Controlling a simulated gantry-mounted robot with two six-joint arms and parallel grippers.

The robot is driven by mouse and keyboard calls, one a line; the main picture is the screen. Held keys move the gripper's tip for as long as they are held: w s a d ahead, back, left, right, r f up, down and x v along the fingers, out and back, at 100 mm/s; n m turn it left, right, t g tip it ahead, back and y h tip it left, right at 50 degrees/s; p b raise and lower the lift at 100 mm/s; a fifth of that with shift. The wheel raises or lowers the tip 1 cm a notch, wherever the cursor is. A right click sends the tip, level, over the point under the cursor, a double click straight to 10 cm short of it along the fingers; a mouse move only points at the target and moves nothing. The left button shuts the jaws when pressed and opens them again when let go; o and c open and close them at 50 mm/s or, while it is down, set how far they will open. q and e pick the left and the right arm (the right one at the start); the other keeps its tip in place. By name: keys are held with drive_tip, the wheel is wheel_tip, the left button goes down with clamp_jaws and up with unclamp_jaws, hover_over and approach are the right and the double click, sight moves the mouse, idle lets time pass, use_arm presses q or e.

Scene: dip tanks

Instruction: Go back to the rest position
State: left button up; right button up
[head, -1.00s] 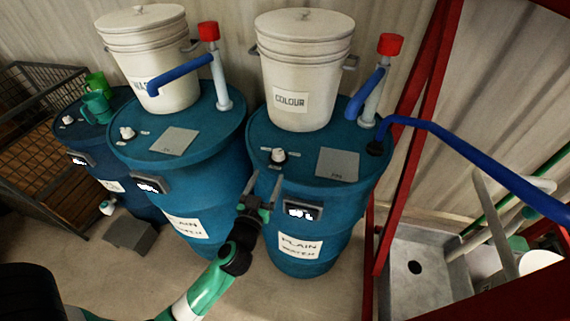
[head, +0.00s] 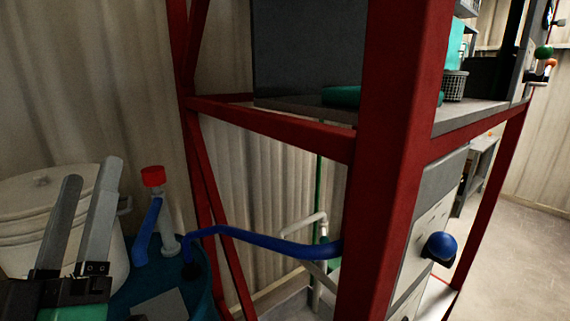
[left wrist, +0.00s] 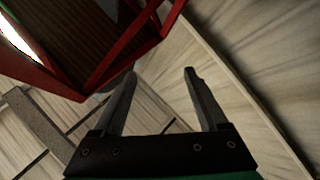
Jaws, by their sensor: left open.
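My left gripper (head: 87,210) is at the lower left of the head view, raised in front of a white lidded bucket (head: 25,225). Its two grey fingers point up and stand apart with nothing between them. The left wrist view also shows my left gripper (left wrist: 158,75) open and empty, with a red frame and wall panels beyond it. A blue tank (head: 205,297) shows in part below and right of the gripper in the head view. My right gripper is not in view.
A red steel frame (head: 385,150) stands upright across the middle of the head view. A blue pipe (head: 265,241) runs from the tank toward it. A red-capped valve (head: 153,176) rises from the tank. Open floor (head: 520,245) shows at the far right.

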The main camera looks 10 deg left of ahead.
use_arm(q)
drive_tip(key=s+d+r+m+t+h, duration=0.2)
drive_tip(key=s+d+r+m+h, duration=0.35)
drive_tip(key=m+h, duration=0.55)
wheel_tip(320, 180, up, 30)
drive_tip(key=w+d+p, duration=0.1)
drive_tip(key=p, duration=2.9)
drive_tip(key=shift+w+d+r+p, duration=0.15)
drive_tip(key=shift+d+p, duration=0.1)
drive_tip(key=shift+p, duration=0.15)
